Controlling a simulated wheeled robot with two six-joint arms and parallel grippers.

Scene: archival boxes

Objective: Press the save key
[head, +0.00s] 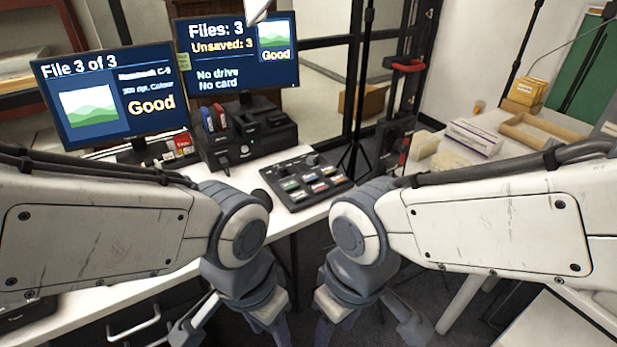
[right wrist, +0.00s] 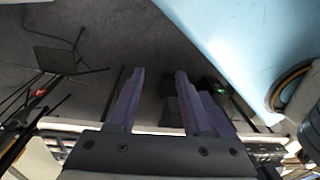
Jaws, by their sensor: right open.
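A black key panel (head: 306,181) with several small coloured, labelled keys lies on the white desk, beyond my wrists. The labels are too small to read, so I cannot tell which is the save key. The right monitor (head: 240,52) reads "Files: 3, Unsaved: 3, No drive, No card". The left monitor (head: 112,97) reads "File 3 of 3" and "Good". My right gripper is open and empty over dark floor in the right wrist view (right wrist: 159,76). My left gripper hangs at the bottom of the head view, its fingertips cut off; both grippers are apart from the panel.
A black dock (head: 245,135) holding red and blue items stands behind and left of the panel. A white side table (head: 480,150) with a box and a wooden tray (head: 545,132) is at the right. A gap of dark floor separates it from the desk (head: 90,308).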

